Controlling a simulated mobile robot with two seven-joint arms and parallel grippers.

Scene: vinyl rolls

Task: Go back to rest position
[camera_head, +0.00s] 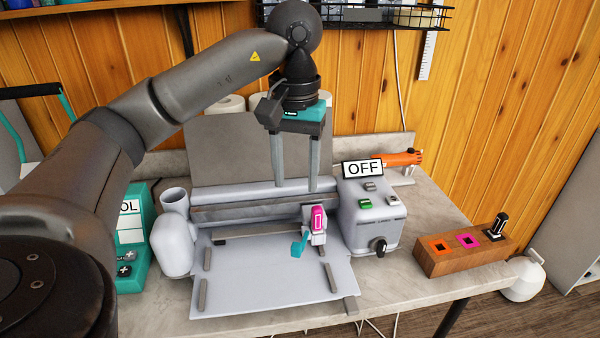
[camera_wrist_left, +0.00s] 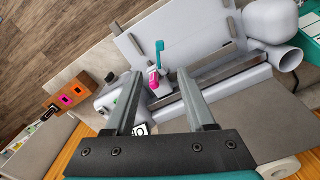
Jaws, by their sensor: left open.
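My left gripper (camera_head: 296,188) is open and empty. Its two grey fingers point down over the back of a grey machine (camera_head: 262,265) on the bench. In the left wrist view the open fingers (camera_wrist_left: 160,95) reach over the same machine, with nothing between them. A pink tool piece (camera_head: 318,218) with a teal handle (camera_head: 299,246) sits on the machine's right side, just below the gripper and apart from it. The pink piece (camera_wrist_left: 154,79) also shows in the left wrist view. My right gripper does not show in either view.
A control box (camera_head: 372,215) with an OFF sign (camera_head: 362,168) stands right of the machine. A wooden block (camera_head: 465,250) holds a black-handled piece. An orange tool (camera_head: 400,159) lies behind. A shelf (camera_head: 355,15) hangs above. A teal box (camera_head: 131,235) stands at left.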

